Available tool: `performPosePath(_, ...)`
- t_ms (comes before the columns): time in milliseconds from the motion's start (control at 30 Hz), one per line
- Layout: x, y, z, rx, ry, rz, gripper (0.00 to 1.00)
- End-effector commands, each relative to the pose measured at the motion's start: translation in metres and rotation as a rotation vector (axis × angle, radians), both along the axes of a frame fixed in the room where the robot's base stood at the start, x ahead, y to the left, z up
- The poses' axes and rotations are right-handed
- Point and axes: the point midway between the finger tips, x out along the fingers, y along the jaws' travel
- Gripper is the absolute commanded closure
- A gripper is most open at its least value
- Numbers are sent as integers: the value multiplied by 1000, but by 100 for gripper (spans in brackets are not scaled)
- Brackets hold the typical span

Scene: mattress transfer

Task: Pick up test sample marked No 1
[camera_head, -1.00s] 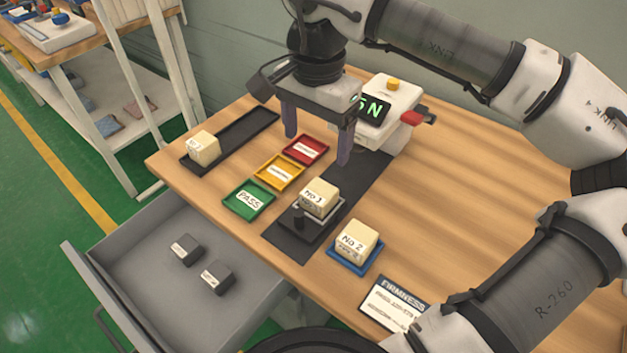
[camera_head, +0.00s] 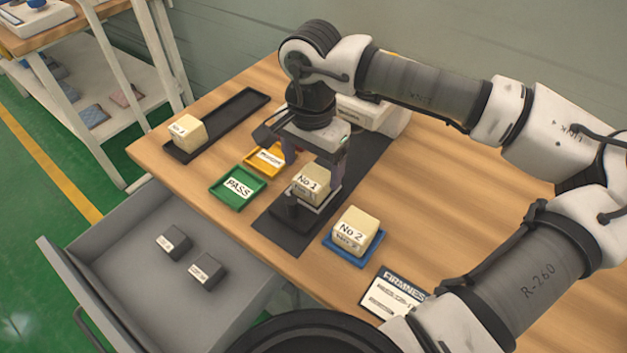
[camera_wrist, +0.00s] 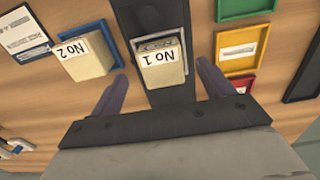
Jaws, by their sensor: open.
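The test sample marked No 1 (camera_head: 312,182) is a cream foam block with a white label. It sits on a small metal platform on the dark mat. In the wrist view the No 1 sample (camera_wrist: 163,62) lies between and beyond the two fingertips. My gripper (camera_head: 315,160) is open and empty, low over the far side of the block, with its purple fingers spread to either side. In the wrist view my gripper (camera_wrist: 158,85) shows both fingers apart from the block. Any contact is not visible.
The No 2 sample (camera_head: 354,230) sits on a blue tray (camera_head: 338,249) close by. Another block (camera_head: 187,131) is in a long black tray (camera_head: 235,114). The green PASS tray (camera_head: 222,199) and yellow tray (camera_head: 252,171) are empty. Two dark blocks lie in the open drawer (camera_head: 130,235).

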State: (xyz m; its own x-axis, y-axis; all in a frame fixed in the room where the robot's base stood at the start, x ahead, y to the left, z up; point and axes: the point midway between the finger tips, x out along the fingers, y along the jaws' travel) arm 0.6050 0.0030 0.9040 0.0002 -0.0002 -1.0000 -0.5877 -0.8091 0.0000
Motion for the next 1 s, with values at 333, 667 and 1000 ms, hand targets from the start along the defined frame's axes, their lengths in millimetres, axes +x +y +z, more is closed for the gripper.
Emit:
performPosePath(333,1,1,-44,2,1,1,20)
performPosePath(667,1,1,-47,2,-1,1,30)
performPosePath(1000,1,1,-46,1,-1,1,72)
